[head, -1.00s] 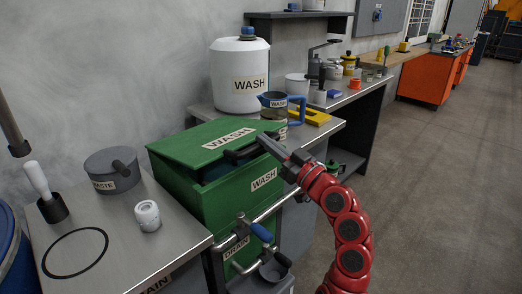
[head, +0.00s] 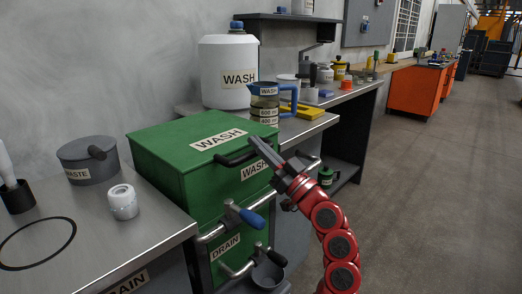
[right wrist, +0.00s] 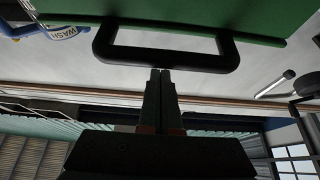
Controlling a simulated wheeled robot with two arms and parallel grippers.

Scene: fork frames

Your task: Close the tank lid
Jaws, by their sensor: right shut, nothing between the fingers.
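The green tank (head: 205,196) stands against the metal counter. Its green lid (head: 175,138), labelled WASH, lies level on top, with no gap visible along the front edge. A black bar handle (head: 232,159) sticks out from the lid's front edge. My right gripper (head: 256,141) is at the right end of the handle, its fingers shut and empty. In the right wrist view the shut fingertips (right wrist: 160,73) are right at the outer bar of the handle (right wrist: 165,62); I cannot tell whether they touch it. My left gripper is not in view.
A blue-handled valve (head: 247,217) and pipes stick out at the tank's front. A measuring jug (head: 264,104) and a white wash container (head: 228,72) stand behind. The floor at right is clear.

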